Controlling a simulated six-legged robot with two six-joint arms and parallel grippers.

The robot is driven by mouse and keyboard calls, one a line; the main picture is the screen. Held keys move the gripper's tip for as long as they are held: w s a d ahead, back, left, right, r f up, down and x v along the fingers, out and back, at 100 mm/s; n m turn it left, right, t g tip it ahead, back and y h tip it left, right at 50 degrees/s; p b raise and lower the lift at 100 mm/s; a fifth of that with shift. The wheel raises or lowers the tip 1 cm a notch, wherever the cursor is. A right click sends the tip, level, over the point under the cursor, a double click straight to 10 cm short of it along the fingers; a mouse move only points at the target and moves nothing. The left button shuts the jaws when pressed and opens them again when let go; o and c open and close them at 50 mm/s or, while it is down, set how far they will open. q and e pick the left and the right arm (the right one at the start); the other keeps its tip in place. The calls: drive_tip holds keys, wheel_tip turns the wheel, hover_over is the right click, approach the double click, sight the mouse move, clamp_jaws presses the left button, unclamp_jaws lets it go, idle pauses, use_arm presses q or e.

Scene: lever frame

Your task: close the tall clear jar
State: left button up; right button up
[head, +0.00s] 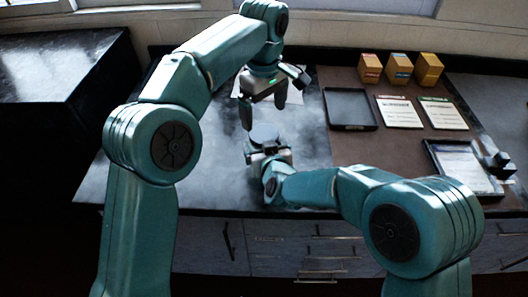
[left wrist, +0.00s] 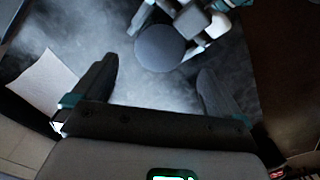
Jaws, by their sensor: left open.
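A round dark grey disc (head: 263,132) stands just beyond my right gripper; it also shows in the left wrist view (left wrist: 160,48). It looks like the lid or top of the jar. The clear body below it is hidden, and I cannot tell whether the disc is seated. My left gripper (head: 264,110) is open and empty above and beyond the disc. In the left wrist view the disc lies ahead of and between its fingertips (left wrist: 155,75), apart from them. My right gripper (head: 268,148) has its fingers on either side of the disc; its grip is hidden.
A white sheet (left wrist: 45,85) lies on the grey worktop. To the right are a black tray (head: 350,108), two printed cards (head: 400,112), several orange-brown boxes (head: 400,69) and another tray (head: 465,167). The worktop left of the grippers is clear.

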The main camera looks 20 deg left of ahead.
sight(264, 133)
use_arm(q)
drive_tip(key=shift+f, duration=3.15)
drive_tip(key=c, duration=1.1)
drive_tip(key=m, duration=0.7)
drive_tip(key=shift+m, duration=0.4)
drive_tip(key=m, duration=0.5)
drive_tip(key=shift+m, duration=0.4)
